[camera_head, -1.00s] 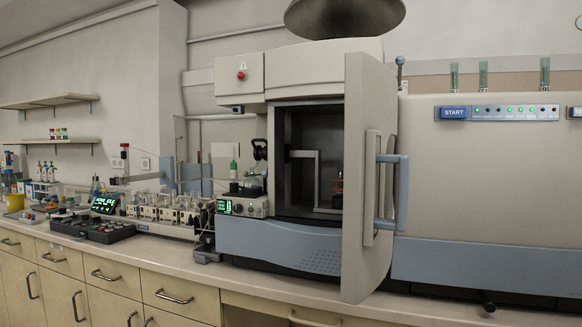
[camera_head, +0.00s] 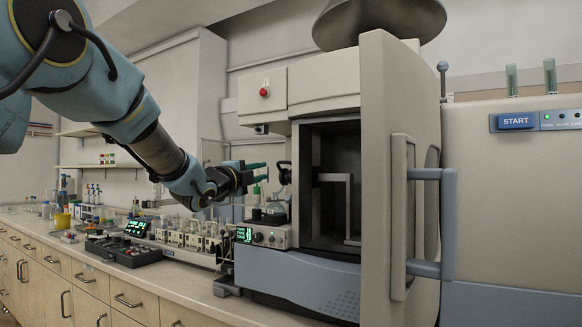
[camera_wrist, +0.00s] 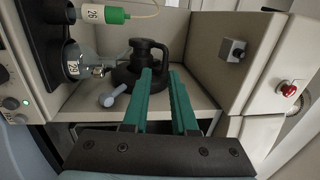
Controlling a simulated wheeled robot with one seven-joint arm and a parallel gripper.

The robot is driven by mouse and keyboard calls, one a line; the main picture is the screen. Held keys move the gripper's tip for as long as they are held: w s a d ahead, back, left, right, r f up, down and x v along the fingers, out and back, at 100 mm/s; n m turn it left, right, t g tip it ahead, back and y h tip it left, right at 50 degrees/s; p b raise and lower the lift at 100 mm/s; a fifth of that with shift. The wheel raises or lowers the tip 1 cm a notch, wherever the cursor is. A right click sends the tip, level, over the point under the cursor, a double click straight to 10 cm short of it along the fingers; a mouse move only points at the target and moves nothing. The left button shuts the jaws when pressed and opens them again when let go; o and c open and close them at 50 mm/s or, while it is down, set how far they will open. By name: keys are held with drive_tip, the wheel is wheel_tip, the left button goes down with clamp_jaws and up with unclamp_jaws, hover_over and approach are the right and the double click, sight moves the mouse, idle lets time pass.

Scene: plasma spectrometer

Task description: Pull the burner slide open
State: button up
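A pale grey angled bar (camera_head: 349,205) stands inside the dark open compartment of the spectrometer; it may be the burner slide, but I cannot tell for sure. The compartment's door (camera_head: 377,180) stands open and hides part of the inside. My gripper (camera_head: 266,171) is left of the compartment opening, above the small bench unit, and apart from the bar. Its two green fingers are parted with nothing between them; they also show in the wrist view (camera_wrist: 160,75).
A black clamp-like fitting (camera_wrist: 147,62) and a glass flask (camera_wrist: 85,65) are just beyond my fingertips. The door's blue handle (camera_head: 447,225) juts out to the right. A red button (camera_head: 264,92) is on the upper housing.

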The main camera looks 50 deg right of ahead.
sight(284, 163)
drive_tip(key=shift+m+g+h, duration=0.3)
drive_tip(key=shift+m, duration=0.1)
drive_tip(key=p+x, duration=0.1)
drive_tip(key=x, duration=0.3)
drive_tip(key=s+p+x, duration=0.1)
drive_tip(key=p+x, duration=0.1)
drive_tip(key=x, duration=0.2)
drive_tip(key=p+x, duration=0.1)
drive_tip(key=x, duration=0.2)
drive_tip(key=shift+d+r+p, duration=0.4)
drive_tip(key=shift+d, duration=0.1)
clamp_jaws()
idle(0.4)
